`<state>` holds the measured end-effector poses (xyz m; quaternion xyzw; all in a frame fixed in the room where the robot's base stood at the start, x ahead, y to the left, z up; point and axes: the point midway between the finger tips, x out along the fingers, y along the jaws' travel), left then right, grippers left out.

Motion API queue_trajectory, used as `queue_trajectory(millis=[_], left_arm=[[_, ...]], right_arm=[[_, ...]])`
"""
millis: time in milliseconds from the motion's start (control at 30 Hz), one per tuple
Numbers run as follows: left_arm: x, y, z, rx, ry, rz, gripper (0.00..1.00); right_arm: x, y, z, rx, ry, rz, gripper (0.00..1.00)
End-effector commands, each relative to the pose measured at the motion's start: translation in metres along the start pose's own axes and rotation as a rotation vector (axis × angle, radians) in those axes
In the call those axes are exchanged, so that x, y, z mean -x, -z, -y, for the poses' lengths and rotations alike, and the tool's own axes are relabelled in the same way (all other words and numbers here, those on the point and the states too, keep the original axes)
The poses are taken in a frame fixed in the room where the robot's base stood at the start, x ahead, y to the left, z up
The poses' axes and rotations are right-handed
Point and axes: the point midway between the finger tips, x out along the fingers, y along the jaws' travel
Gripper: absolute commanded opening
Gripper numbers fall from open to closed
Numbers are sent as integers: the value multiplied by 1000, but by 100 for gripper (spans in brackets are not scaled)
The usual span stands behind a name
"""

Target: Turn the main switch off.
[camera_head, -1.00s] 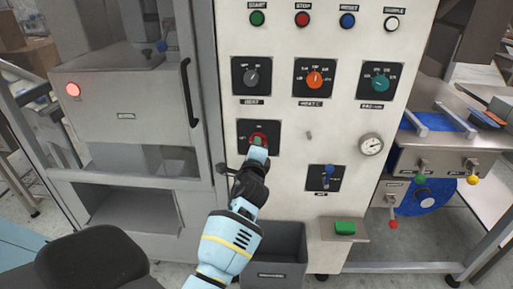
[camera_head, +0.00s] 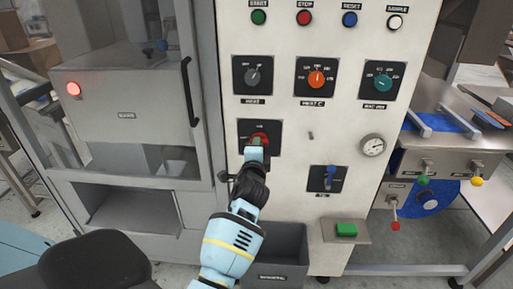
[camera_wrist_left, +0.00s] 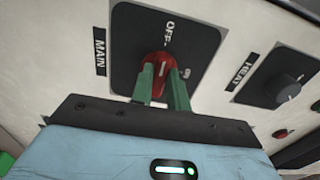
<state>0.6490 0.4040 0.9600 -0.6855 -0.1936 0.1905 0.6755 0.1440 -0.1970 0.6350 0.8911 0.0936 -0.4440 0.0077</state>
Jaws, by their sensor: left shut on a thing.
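The main switch (camera_head: 266,137) is a red knob on a black plate, on the front of the pale cabinet. My left gripper (camera_head: 257,146) is shut on this knob and hides part of it in the head view. In the left wrist view the green fingertips (camera_wrist_left: 162,85) sit on either side of the red knob (camera_wrist_left: 158,65). The white mark on the knob points roughly toward the OFF label; the other position label is to the right, partly hidden. The MAIN label (camera_wrist_left: 100,52) is at the plate's left. My right gripper is not in view.
Three dials, grey (camera_head: 253,76), orange (camera_head: 316,78) and teal (camera_head: 383,82), sit above the switch. A blue-handled switch (camera_head: 330,173) and a gauge (camera_head: 372,146) are at its right. A dark bin (camera_head: 284,240) stands below; a black door handle (camera_head: 188,90) is at the left.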

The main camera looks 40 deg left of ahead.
Motion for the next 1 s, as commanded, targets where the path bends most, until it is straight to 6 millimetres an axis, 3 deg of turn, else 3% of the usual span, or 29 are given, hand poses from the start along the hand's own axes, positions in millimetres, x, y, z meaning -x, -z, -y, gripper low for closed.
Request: queue_trajectory(millis=[100, 133, 300, 667, 1000], left_arm=[[0, 0, -1, 4, -2, -1, 0], [0, 0, -1, 4, -2, -1, 19], [0, 0, -1, 2, -2, -1, 38], [6, 0, -1, 0, -2, -1, 38], [54, 0, -1, 1, -3, -1, 38]], right_arm=[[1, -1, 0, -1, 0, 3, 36], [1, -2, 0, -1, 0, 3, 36], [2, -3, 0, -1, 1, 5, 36], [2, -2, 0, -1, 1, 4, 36], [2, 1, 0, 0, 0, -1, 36]])
